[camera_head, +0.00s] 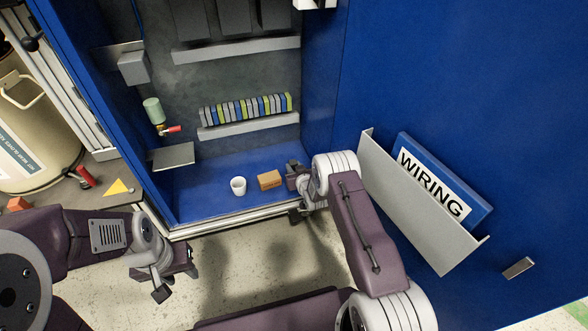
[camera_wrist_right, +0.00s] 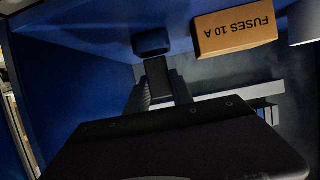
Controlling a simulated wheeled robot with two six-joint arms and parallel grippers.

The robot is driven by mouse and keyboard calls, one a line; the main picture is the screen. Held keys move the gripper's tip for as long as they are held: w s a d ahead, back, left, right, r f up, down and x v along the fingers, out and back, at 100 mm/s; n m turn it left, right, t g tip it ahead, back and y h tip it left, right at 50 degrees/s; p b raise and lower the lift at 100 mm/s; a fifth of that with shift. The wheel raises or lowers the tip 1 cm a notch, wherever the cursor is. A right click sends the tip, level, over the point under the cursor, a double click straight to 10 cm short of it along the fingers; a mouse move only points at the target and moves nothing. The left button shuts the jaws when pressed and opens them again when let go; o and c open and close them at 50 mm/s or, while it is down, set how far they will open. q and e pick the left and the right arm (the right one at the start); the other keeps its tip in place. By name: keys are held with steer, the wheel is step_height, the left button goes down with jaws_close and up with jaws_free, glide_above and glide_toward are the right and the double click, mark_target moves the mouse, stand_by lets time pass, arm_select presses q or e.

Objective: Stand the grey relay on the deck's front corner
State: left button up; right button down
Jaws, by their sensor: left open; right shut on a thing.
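My right gripper (camera_head: 297,184) is low at the right side of the cabinet's blue deck (camera_head: 205,200), near its front edge. It is shut on a dark grey block, which I take to be the grey relay (camera_wrist_right: 157,78), between the fingers in the right wrist view. Much of the relay is hidden by the gripper, and I cannot tell whether it touches the deck. A dark blue rounded shape (camera_wrist_right: 152,41) shows just beyond it; I cannot tell what it is. My left gripper (camera_head: 176,280) is open and empty, outside the cabinet at lower left.
An orange-brown fuse box (camera_head: 269,180), marked FUSES 10 A, stands on the deck just left of my right gripper. A white cup (camera_head: 238,186) stands further left. The cabinet's side wall and open door with a WIRING pocket (camera_head: 415,207) are close on the right.

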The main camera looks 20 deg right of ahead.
mark_target(294, 164)
step_height(294, 164, up, 8)
steer(key=p, duration=0.4)
steer(key=shift+f, duration=0.15)
